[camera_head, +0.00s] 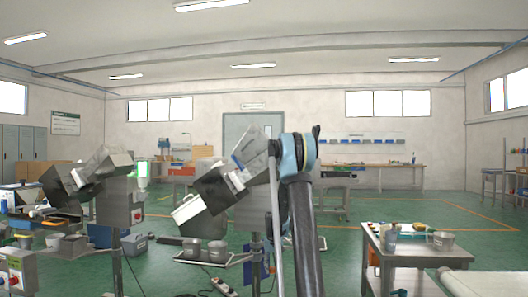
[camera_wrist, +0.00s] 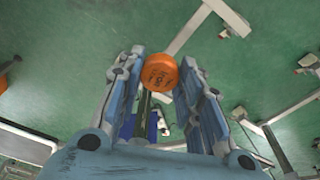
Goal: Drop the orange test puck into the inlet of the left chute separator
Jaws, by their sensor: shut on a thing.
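The orange test puck (camera_wrist: 159,72) is held between the fingertips of my gripper (camera_wrist: 160,80) in the wrist view, with its flat printed face toward the camera. Green floor and some stand legs lie far below it. In the head view the left chute separator (camera_head: 112,164) stands at left, a tilted metal chute with a dark box on a post. A second, similar separator (camera_head: 238,176) stands nearer the middle, partly behind my arm. My gripper and the puck cannot be made out in the head view. Neither inlet opening shows clearly.
A cart (camera_head: 418,254) with small containers stands at right. A control box with buttons (camera_head: 16,272) is at the lower left. Workbenches line the back wall. Green floor is open between.

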